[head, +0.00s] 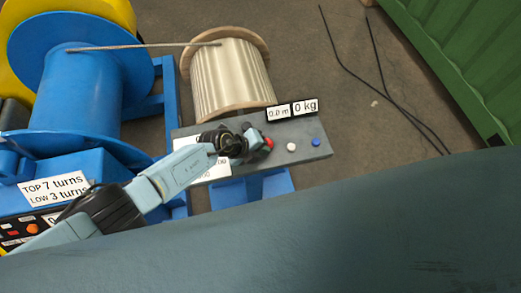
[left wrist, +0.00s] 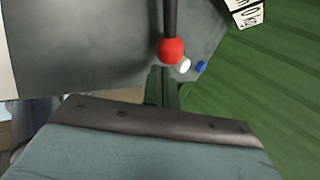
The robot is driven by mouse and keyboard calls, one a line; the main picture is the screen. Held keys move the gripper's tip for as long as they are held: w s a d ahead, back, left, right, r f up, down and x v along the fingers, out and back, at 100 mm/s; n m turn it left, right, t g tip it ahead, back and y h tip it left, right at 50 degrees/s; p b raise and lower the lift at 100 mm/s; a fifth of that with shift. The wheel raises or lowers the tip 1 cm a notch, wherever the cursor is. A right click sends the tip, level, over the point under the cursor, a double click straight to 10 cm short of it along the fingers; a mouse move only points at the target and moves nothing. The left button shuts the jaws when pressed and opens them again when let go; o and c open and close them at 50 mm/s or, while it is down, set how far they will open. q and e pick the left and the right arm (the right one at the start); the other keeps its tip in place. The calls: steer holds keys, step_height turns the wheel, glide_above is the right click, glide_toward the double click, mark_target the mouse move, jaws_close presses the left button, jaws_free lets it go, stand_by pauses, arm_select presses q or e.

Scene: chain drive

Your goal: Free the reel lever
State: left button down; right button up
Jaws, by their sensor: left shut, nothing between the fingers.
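The reel lever is a dark rod with a red ball knob (head: 268,143) on the grey control panel (head: 312,150). In the left wrist view its red knob (left wrist: 171,51) hangs at the end of the rod, near the top middle. My left gripper (head: 256,138) is shut and empty at the panel, close beside the red knob. In the left wrist view the fingers (left wrist: 163,88) are seen end-on just below the knob; I cannot tell whether they touch it. The gripper hides most of the rod in the head view. My right gripper is not in view.
A white button (head: 291,147) and a blue button (head: 315,142) sit right of the lever. Displays (head: 292,109) read 0.0 m and 0 kg. Behind stands a wooden-flanged reel (head: 230,80), joined by a cable to a blue drum (head: 75,95). A green container (head: 450,50) stands right.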

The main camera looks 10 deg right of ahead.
arm_select(q)
steer(key=shift+s+a+r+p, duration=0.25)
steer(key=shift+a+p, duration=0.1)
steer(key=shift+p, duration=0.2)
steer(key=s+a+r+p, duration=0.1)
steer(key=p, duration=0.1)
steer(key=s+a+r+p, duration=0.1)
steer(key=s+a+p, duration=0.1)
steer(key=shift+s+r, duration=0.15)
steer(key=shift+s, duration=0.05)
steer(key=s+a+r, duration=0.3)
steer(key=r, duration=0.2)
steer(key=shift+s+a+r, duration=0.25)
steer(key=shift+s+a, duration=0.05)
steer(key=shift+a, duration=0.05)
